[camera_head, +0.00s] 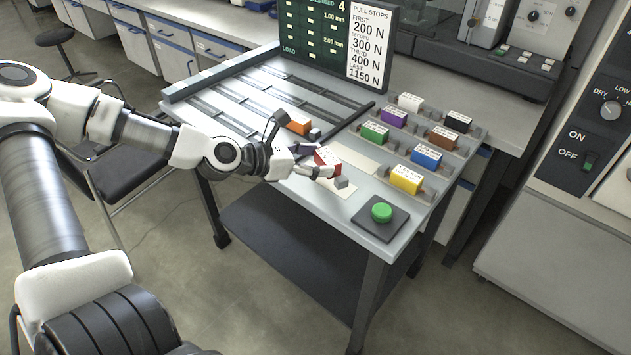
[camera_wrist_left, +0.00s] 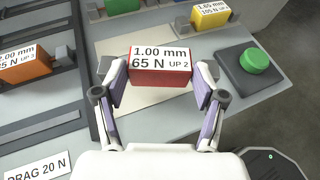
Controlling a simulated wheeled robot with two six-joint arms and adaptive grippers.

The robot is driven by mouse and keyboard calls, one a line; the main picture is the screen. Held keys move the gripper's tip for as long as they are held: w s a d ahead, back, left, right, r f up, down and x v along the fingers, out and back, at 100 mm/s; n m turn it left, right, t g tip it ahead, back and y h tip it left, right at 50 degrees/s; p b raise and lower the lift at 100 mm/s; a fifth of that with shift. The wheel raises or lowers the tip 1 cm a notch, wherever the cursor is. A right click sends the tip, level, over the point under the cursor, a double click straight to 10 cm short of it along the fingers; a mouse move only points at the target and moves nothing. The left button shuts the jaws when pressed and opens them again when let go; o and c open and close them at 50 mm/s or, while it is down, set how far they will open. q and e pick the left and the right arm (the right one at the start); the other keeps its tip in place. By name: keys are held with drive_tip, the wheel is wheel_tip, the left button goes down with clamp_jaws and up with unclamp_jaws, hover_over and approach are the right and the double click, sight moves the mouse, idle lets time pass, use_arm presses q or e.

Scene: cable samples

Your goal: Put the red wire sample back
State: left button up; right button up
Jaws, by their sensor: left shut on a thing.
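The red wire sample (camera_head: 328,157) is a red block with a white label on top. In the left wrist view the red wire sample (camera_wrist_left: 160,68) reads "1.00 mm, 65 N, UP 2". My left gripper (camera_head: 318,165) is shut on it, one finger on each short side. In the wrist view the gripper (camera_wrist_left: 160,82) spans the block, which is over a pale rectangular pad (camera_wrist_left: 125,115). I cannot tell whether the block touches the pad. My right gripper is in neither view.
An orange sample (camera_head: 299,126) lies on the railed left part of the table. Green (camera_head: 375,132), purple (camera_head: 394,117), blue (camera_head: 426,157), yellow (camera_head: 406,180), brown (camera_head: 442,138), white and black samples stand to the right. A green button (camera_head: 382,212) is at the front corner.

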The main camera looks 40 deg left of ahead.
sight(315, 183)
use_arm(q)
drive_tip(key=f+b, duration=0.2)
drive_tip(key=f, duration=0.1)
drive_tip(key=shift+w+a+f, duration=0.1)
drive_tip(key=shift+a+f, duration=0.1)
drive_tip(key=shift+f, duration=0.1)
drive_tip(key=shift+f, duration=0.1)
drive_tip(key=o, duration=1.2)
drive_tip(key=shift+c, duration=0.2)
